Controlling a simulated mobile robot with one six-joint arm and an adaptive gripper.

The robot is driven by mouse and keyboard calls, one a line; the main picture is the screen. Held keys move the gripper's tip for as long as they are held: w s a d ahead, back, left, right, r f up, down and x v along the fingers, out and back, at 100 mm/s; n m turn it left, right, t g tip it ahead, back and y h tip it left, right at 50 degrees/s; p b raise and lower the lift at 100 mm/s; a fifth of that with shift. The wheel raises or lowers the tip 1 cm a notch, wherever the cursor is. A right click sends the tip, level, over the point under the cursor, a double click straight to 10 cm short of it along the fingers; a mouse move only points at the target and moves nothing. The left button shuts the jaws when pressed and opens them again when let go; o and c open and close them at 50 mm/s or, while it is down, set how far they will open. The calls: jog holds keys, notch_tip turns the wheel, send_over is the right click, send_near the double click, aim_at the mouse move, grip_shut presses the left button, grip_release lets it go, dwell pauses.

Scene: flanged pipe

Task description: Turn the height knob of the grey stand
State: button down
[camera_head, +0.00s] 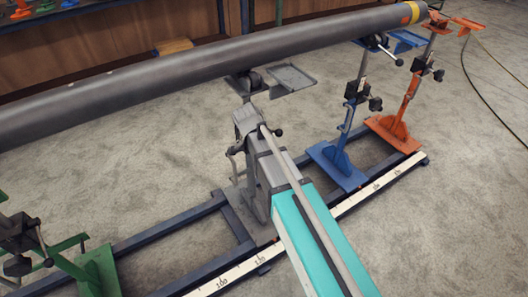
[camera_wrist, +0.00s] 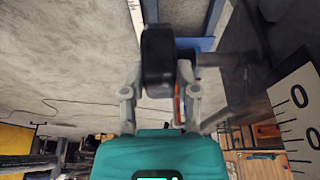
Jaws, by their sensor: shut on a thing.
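The grey stand (camera_head: 256,190) is in the middle of the head view, under the pipe, partly covered by my teal arm. Its grey side plate (camera_head: 293,78) shows above the arm. A black knob (camera_wrist: 158,58) fills the space between the fingers of my gripper (camera_wrist: 160,82) in the wrist view. The fingers are shut on it, one on each side. In the head view, my arm reaches the stand from the lower right; the fingers and the held knob cannot be made out there.
The long grey pipe (camera_head: 200,62) runs above the stands. A blue stand (camera_head: 338,165) and an orange stand (camera_head: 393,128) are to the right, a green stand (camera_head: 98,272) at lower left. A floor rail with a white scale (camera_head: 360,198) runs beneath.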

jog(key=h+b, duration=0.1)
jog(key=t+h+b, duration=0.1)
jog(key=f+t+h+b, duration=0.1)
jog(key=b, duration=0.1)
jog(key=shift+s+a+f+h, duration=0.1)
jog(key=shift+s+a+h, duration=0.2)
jog(key=shift+s+a, duration=0.1)
jog(key=t+h+b, duration=0.1)
jog(key=b, duration=0.1)
jog(key=t+h+b, duration=0.1)
jog(key=b, duration=0.2)
jog(key=shift+s+a+f+h, duration=0.1)
jog(key=shift+a+f+h, duration=0.1)
jog(key=shift+f+h, duration=0.2)
jog(key=t+h+b, duration=0.2)
jog(key=b, duration=0.3)
jog(key=f+t+h+b, duration=0.1)
jog(key=h+b, duration=0.2)
jog(key=b, duration=0.2)
jog(key=shift+s+f+t+b, duration=0.1)
jog(key=shift+f+t+b, duration=0.05)
jog(key=shift+t+b, duration=0.25)
jog(key=t+h+b, duration=0.1)
jog(key=b, duration=0.2)
jog(key=shift+f+h, duration=0.1)
jog(key=shift+h, duration=0.3)
jog(key=shift+h+b, duration=0.3)
jog(key=shift+b, duration=0.35)
jog(key=shift+t, duration=0.4)
